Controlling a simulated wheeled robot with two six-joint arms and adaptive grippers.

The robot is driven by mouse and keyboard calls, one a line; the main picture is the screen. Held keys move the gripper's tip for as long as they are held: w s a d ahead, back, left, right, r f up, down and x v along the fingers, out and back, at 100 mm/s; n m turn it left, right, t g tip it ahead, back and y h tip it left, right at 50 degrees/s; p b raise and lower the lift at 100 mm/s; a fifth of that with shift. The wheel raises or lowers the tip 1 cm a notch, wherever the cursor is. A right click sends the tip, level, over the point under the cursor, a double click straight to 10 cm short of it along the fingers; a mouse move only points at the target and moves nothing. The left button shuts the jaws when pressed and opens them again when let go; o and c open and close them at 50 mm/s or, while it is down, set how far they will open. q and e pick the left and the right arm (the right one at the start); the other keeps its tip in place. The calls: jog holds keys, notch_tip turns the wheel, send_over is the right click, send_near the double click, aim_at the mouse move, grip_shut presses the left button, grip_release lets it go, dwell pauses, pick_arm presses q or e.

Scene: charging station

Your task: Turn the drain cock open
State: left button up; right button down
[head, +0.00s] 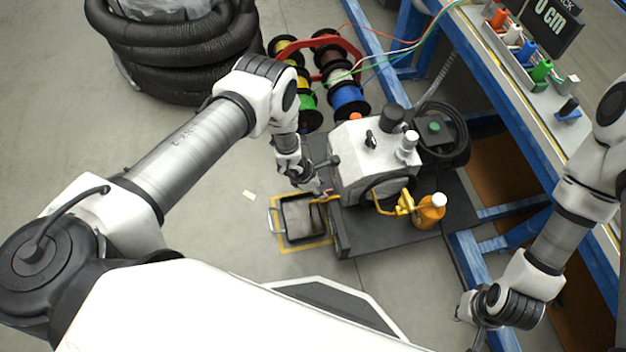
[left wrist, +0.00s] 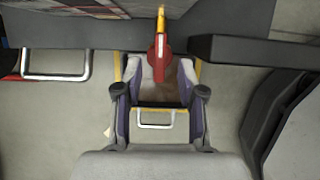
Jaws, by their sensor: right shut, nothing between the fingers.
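The drain cock shows in the left wrist view as a red lever (left wrist: 160,57) on a yellow pipe, sticking out from the dark base of the machine. In the head view its yellow pipe (head: 328,199) shows at the lower left of the grey-white machine (head: 375,158). My left gripper (head: 318,190) is beside it. In the left wrist view my left gripper (left wrist: 160,82) is open, with a finger on each side of the lever and gaps visible. My right gripper (head: 474,336) is shut and empty at the lower right, far from the cock.
A dark drain pan (head: 290,237) sits on a yellow floor outline below the cock. An orange bottle (head: 430,212) stands right of the machine on its dark base (head: 362,240). Cable reels (head: 348,98) are behind, a blue-framed bench (head: 478,60) at right.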

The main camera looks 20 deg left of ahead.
pick_arm(q)
jog(key=v, duration=0.8)
jog(key=shift+a+r, duration=0.15)
jog(key=shift+r, duration=0.2)
